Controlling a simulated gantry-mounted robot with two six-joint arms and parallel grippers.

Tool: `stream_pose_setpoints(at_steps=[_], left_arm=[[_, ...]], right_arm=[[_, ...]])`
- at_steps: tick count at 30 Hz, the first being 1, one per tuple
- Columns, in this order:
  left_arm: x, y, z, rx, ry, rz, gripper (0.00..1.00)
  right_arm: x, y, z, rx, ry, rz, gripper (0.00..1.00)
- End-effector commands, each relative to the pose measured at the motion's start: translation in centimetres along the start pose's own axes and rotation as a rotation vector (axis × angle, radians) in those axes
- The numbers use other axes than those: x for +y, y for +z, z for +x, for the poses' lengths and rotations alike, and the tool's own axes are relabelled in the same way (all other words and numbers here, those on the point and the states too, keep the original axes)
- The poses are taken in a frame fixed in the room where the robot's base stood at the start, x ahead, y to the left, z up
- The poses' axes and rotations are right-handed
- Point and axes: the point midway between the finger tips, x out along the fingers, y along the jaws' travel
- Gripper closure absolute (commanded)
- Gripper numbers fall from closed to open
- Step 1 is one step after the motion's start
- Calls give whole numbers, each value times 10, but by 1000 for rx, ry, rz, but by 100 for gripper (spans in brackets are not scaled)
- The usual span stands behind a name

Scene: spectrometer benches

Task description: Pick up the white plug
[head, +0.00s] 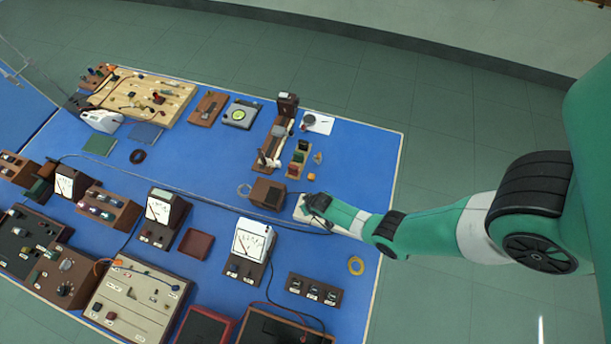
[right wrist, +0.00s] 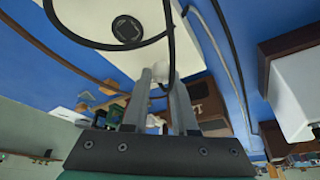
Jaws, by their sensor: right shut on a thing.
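The white plug (right wrist: 162,70) shows in the right wrist view between the two finger ends of my right gripper (right wrist: 161,84), which is shut on it. A dark cable loops close by. Beyond the fingers is a white box (right wrist: 90,25) with a round dark socket (right wrist: 127,29); the plug appears apart from this socket. In the head view my right gripper (head: 317,204) is low over the white box (head: 303,213) near the right side of the blue bench, and it hides the plug there. My left gripper is not in view.
A brown box (head: 267,193) stands just left of the white box. A white-faced meter (head: 252,240) and a brown terminal block (head: 314,290) are nearer the front.

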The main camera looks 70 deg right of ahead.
Motion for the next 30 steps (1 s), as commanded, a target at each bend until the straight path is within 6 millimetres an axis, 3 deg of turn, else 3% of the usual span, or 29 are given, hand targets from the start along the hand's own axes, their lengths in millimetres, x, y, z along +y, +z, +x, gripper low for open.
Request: stream_pose_setpoints(at_steps=[11, 16, 20, 27, 30], left_arm=[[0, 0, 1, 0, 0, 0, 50], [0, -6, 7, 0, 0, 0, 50], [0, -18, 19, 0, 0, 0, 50], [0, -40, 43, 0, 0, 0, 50], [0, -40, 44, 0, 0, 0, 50]], right_arm=[[0, 0, -1, 0, 0, 0, 100], [0, -5, -13, 1, 0, 0, 100], [0, -15, -38, 2, 0, 0, 100], [30, 3, -107, -1, 1, 4, 100], [48, 24, -124, -4, 3, 7, 100]])
